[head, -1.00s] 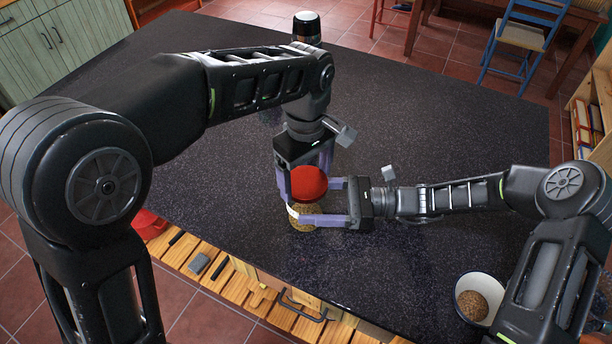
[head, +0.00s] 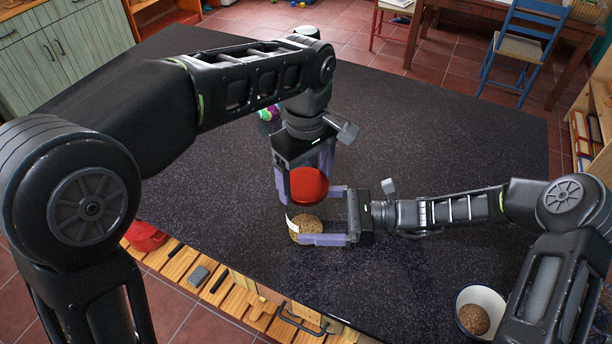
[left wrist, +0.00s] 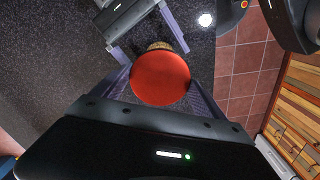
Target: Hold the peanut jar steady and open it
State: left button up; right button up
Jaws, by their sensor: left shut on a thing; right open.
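The peanut jar (head: 308,230) stands on the dark table, with tan peanuts showing and a white patch at its upper left. Its red lid (head: 309,187) is between the fingers of my left gripper (head: 305,180), which is shut on it from above. The lid appears raised above the jar; the gap between them is partly hidden. In the left wrist view the lid (left wrist: 160,78) covers most of the jar (left wrist: 160,46). My right gripper (head: 328,214) is open, with one finger on the near side of the jar and the other beyond it.
A white bowl (head: 463,298) with brown contents stands at the table's right front. A green and purple object (head: 267,113) lies behind my left gripper.

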aim_at(306, 184)
pick_arm(q)
notch_tip(306, 184, down, 4)
jog(key=b, duration=0.4)
pick_arm(e)
jog(key=d, duration=1)
jog(key=shift+w+d+f, duration=0.15)
jog(key=shift+w+d, duration=0.2)
pick_arm(q)
jog(key=shift+f, duration=0.15)
pick_arm(e)
jog(key=shift+d, duration=0.7)
